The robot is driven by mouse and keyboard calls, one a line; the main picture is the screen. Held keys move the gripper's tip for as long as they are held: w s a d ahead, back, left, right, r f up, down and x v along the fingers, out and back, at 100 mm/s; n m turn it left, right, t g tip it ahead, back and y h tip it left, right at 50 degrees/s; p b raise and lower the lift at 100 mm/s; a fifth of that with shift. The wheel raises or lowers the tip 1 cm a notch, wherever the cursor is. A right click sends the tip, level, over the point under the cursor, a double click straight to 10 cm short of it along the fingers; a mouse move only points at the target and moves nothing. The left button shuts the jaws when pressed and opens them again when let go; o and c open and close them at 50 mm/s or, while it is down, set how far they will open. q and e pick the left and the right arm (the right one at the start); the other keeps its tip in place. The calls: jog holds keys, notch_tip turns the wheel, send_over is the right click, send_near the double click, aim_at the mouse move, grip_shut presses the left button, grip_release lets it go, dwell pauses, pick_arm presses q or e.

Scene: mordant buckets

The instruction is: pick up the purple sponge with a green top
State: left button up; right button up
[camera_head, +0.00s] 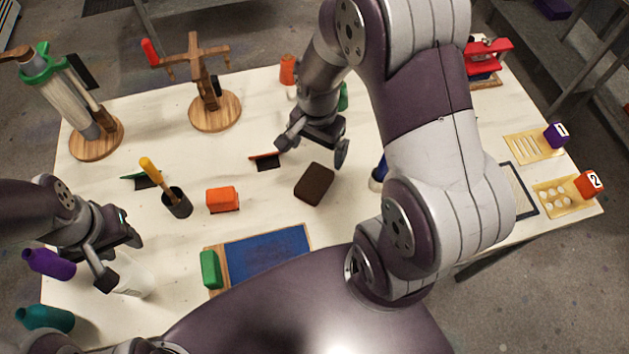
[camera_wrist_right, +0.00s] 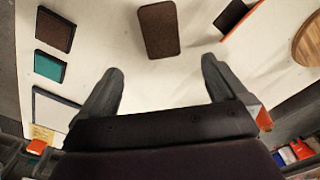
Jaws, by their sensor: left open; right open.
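I cannot make out a purple sponge with a green top in either view. A dark brown block (camera_head: 314,184) lies flat near the middle of the table; it also shows at the top of the right wrist view (camera_wrist_right: 158,30). My right gripper (camera_head: 312,148) is open and empty just behind this block. In the right wrist view, its spread fingers (camera_wrist_right: 160,72) point toward the block, with nothing between them. My left gripper (camera_head: 120,262) is open at the table's left side, beside a whitish container (camera_head: 134,282) that it partly hides. My right arm covers part of the table's right half.
An orange block (camera_head: 222,199), a dark cup with a yellow-handled tool (camera_head: 177,203), and a green block (camera_head: 210,269) by a blue panel (camera_head: 268,252) stand left of centre. Purple (camera_head: 50,263) and teal (camera_head: 46,318) bottles are far left. Wooden stands (camera_head: 213,112) occupy the back.

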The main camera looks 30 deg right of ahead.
aim_at(314, 180)
jog(key=f, duration=0.4)
jog(key=f+p, duration=0.1)
jog(key=f, duration=0.2)
jog(key=a+f+p, duration=0.1)
jog(key=f, duration=0.3)
jog(key=shift+s+f, duration=0.15)
jog(key=shift+f, duration=0.15)
jog(key=shift+d+f, duration=0.1)
jog(key=shift+f, duration=0.1)
jog(key=c, duration=1.2)
jog(key=shift+r, duration=0.5)
notch_tip(314, 180, up, 3)
jog(key=shift+f+b, duration=0.15)
jog(key=shift+b, duration=0.35)
jog(key=s+d+r+b, duration=0.1)
jog(key=s+d+r, duration=0.4)
jog(key=s, duration=0.5)
notch_tip(314, 180, up, 2)
jog(key=shift+s+d+r, duration=0.15)
jog(key=shift+r, duration=0.05)
